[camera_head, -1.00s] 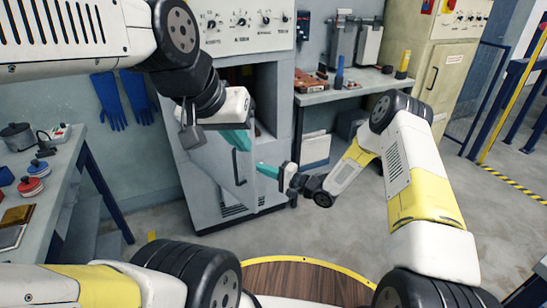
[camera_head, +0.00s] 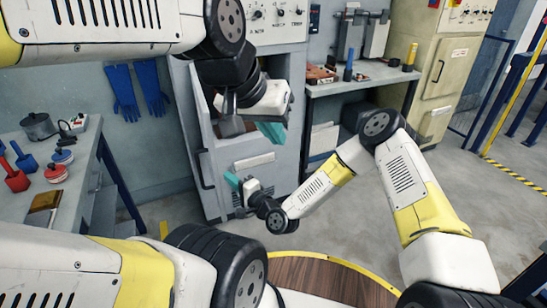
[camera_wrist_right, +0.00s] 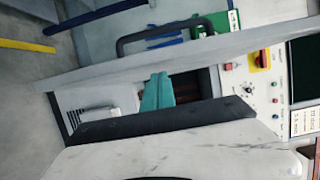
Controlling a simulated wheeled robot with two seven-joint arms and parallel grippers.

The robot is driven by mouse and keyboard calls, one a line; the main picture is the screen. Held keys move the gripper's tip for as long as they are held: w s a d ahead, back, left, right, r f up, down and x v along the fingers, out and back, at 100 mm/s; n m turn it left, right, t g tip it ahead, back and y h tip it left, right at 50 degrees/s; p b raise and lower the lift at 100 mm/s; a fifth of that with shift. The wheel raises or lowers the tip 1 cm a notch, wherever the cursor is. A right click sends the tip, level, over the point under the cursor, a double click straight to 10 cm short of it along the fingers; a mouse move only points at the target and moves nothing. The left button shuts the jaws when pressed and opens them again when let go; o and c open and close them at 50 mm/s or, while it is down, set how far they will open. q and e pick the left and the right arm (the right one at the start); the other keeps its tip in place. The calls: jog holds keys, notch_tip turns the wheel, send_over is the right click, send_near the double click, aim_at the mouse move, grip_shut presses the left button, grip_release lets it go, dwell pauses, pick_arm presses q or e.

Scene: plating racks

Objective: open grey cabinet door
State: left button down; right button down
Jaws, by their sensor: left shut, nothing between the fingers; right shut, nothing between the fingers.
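The grey cabinet (camera_head: 275,180) stands in the middle of the head view. Its door (camera_head: 183,95) is swung out to the left and shows nearly edge-on, with a dark bar handle (camera_head: 205,170) on its outer face. My right gripper (camera_head: 232,181) is shut and empty beside the door's inner side, low down; I cannot tell whether it touches. In the right wrist view its teal fingers (camera_wrist_right: 158,92) lie below the door edge (camera_wrist_right: 200,50), with the handle (camera_wrist_right: 165,35) beyond. My left gripper (camera_head: 274,131) is shut and empty in front of the cabinet, hiding much of the opening.
A bench (camera_head: 60,200) with a pot and red and blue items stands at left. Blue gloves (camera_head: 138,90) hang on the wall. Another bench (camera_head: 360,83) and a beige cabinet (camera_head: 430,80) stand at right. The floor (camera_head: 350,235) between is partly clear.

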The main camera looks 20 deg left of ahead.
jog(key=s+a, duration=0.7)
jog(key=a, duration=0.3)
jog(key=shift+s+a, duration=0.2)
jog(key=shift+a, duration=0.15)
jog(key=shift+w+d, duration=0.1)
jog(key=shift+w, duration=0.05)
